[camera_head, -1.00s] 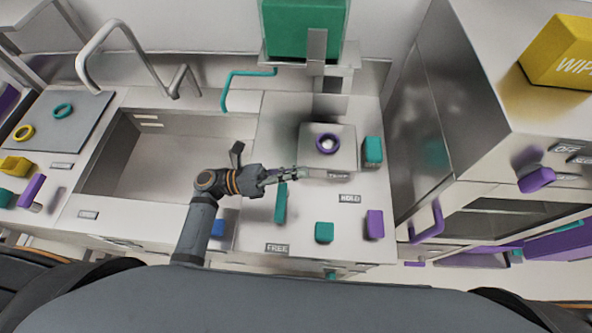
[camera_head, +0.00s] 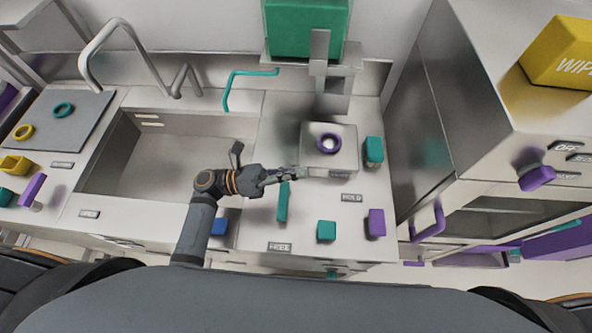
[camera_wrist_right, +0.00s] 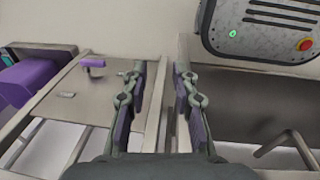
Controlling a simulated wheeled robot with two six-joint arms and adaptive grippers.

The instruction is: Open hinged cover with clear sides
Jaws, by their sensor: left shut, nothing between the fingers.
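A square box-like cover (camera_head: 345,145) stands on the steel counter, with a purple ring around a bright centre showing on it. I cannot clearly make out its hinge or clear sides; it looks closed. My left gripper (camera_head: 298,173) is shut with nothing held. Its tips are at the lower left front corner of the box, close to or touching it; I cannot tell which. My right gripper (camera_wrist_right: 160,70) shows in the right wrist view, its two fingers apart and nothing between them. The right gripper is not visible in the head view.
A teal bar (camera_head: 283,202) lies just below the left gripper. Teal (camera_head: 326,231) and purple (camera_head: 377,222) blocks sit at the counter front, another teal block (camera_head: 374,150) right of the box. A sink (camera_head: 170,160) lies left; a steel cabinet (camera_head: 420,110) stands right.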

